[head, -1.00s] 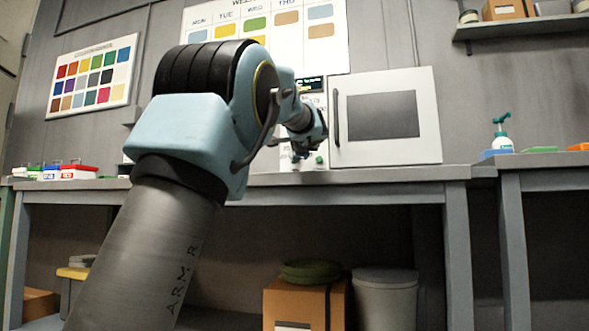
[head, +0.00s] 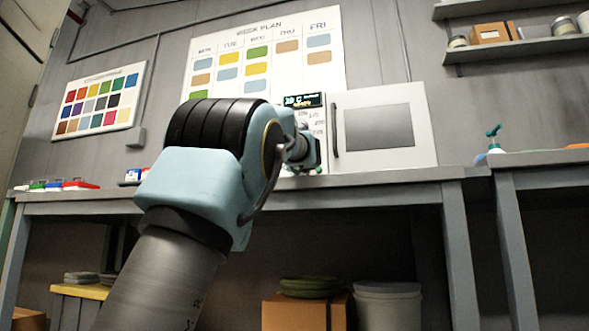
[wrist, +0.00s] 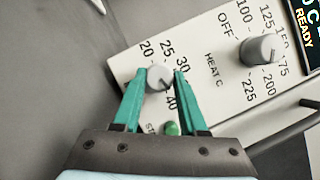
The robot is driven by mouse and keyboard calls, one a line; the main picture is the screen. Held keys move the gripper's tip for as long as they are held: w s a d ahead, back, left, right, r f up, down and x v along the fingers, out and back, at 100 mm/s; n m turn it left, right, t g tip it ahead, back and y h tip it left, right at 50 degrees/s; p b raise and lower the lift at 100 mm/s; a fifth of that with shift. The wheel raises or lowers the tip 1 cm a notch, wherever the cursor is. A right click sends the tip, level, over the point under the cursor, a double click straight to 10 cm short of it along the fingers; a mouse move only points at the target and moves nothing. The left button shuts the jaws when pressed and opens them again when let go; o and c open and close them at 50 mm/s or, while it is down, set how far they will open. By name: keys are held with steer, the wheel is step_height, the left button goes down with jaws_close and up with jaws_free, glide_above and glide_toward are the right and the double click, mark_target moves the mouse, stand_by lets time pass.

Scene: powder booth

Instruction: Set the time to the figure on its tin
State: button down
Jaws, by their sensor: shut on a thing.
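In the wrist view the teal fingers of my gripper (wrist: 159,73) are shut on a small grey knob (wrist: 157,79), one finger on each side. Figures 20, 25, 30 and 40 show around it; the right finger covers part of the scale. A dark mark on the knob points to the lower right, but its exact figure cannot be read.
A larger knob (wrist: 258,50) marked HEAT C sits beside the held one. A green button (wrist: 172,128) is close to the fingers. The display (wrist: 303,22) reads READY. The white oven (head: 428,130) has a bar handle (head: 334,130) right of the panel.

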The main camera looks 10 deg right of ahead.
steer(key=shift+d, duration=0.1)
steer(key=shift+c, duration=2.2)
jaws_free()
